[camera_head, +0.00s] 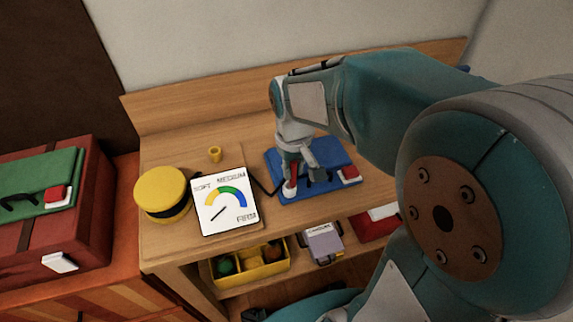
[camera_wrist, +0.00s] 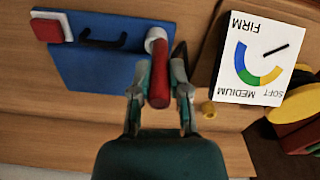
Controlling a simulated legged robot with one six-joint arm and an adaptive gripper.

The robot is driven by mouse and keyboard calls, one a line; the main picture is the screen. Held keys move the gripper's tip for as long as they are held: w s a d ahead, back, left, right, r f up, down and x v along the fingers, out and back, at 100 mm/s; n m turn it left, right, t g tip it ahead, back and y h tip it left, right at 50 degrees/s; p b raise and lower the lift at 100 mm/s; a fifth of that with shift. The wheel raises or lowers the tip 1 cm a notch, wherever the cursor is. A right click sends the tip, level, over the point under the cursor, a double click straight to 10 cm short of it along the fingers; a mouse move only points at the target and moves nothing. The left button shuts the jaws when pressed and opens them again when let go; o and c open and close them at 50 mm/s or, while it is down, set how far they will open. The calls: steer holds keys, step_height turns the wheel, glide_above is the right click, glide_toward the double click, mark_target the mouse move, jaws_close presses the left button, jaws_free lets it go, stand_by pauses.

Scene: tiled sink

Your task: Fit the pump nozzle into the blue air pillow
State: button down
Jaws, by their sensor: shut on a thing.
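The blue air pillow (camera_head: 325,191) lies flat on the wooden bench top; it also shows in the wrist view (camera_wrist: 95,72). It has a dark handle and a red-and-white block at one corner. A pale round port (camera_wrist: 155,36) shows at the pillow's edge. My gripper (camera_head: 292,178) is over the pillow's left part. In the wrist view my gripper (camera_wrist: 160,92) is shut on the red nozzle (camera_wrist: 159,80). The nozzle's far end overlaps the pale port; I cannot tell whether it is inside or only against it.
A yellow pump (camera_head: 161,187) and a white gauge card (camera_head: 227,222) stand left of the pillow. A small yellow piece (camera_head: 214,154) sits behind the card. A dark hose (camera_head: 264,188) runs between card and pillow. A red case (camera_head: 82,222) with a green pillow is far left.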

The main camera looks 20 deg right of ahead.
steer(key=w+f, duration=0.2)
steer(key=f, duration=0.1)
steer(key=shift+w+d+f, duration=0.1)
steer(key=shift+w+f, duration=0.1)
steer(key=shift+w, duration=0.2)
steer(key=shift+f, duration=1.55)
steer(key=shift+f, duration=0.1)
steer(key=c, duration=0.6)
jaws_free()
step_height(320, 180, up, 12)
steer(key=s+r+m+t, duration=0.1)
steer(key=s+r+t, duration=0.1)
steer(key=s, duration=0.5)
steer(key=s+r+m+t, duration=0.1)
steer(key=s+r+t, duration=0.1)
steer(key=s, duration=0.5)
steer(key=shift+r+t, duration=0.3)
steer(key=shift+t, duration=0.5)
